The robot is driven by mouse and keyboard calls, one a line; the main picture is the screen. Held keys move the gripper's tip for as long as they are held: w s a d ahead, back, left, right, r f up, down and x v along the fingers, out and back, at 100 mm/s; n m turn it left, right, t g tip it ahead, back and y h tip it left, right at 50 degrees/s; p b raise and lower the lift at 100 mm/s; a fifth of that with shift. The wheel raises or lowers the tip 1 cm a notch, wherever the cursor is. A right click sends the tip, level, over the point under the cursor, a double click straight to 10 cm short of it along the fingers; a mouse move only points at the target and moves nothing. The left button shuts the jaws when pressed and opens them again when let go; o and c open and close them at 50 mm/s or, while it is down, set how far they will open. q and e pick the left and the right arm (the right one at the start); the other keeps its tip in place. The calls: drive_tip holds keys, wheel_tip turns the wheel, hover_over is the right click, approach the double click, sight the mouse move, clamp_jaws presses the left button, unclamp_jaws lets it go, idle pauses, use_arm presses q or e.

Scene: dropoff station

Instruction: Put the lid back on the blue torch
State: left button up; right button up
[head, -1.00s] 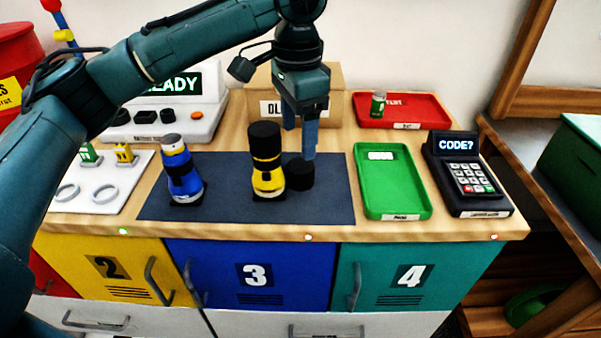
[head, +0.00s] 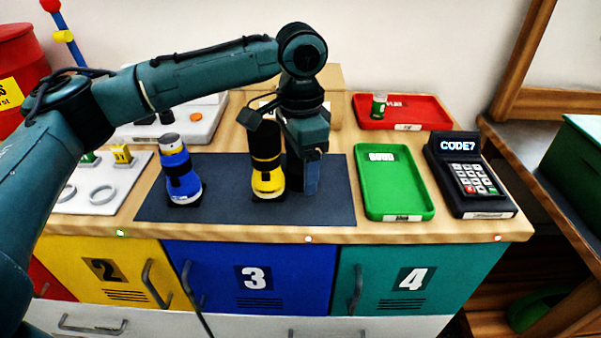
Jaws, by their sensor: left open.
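The blue torch (head: 179,172) stands upright on the left part of the dark mat (head: 230,208), its silver top end bare. A yellow torch (head: 267,184) with a black upper part stands upright to its right. My left gripper (head: 304,188) points down just right of the yellow torch, its fingers low over the mat, and is open. The black lid, seen at this spot a second ago, is hidden by the fingers; I cannot tell if they touch it. My right gripper is not in view.
Right of the mat are a green tray (head: 365,198) and a keypad (head: 468,180). A red tray (head: 428,116) with a small green can (head: 379,106) lies behind. A white board with rings (head: 103,196) is left. The yellow torch is close beside my gripper.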

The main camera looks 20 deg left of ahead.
sight(300, 166)
use_arm(q)
drive_tip(key=shift+c, duration=0.3)
drive_tip(key=c, duration=1)
drive_tip(key=shift+r, duration=0.1)
wheel_tip(300, 166, up, 18)
drive_tip(key=p, duration=0.3)
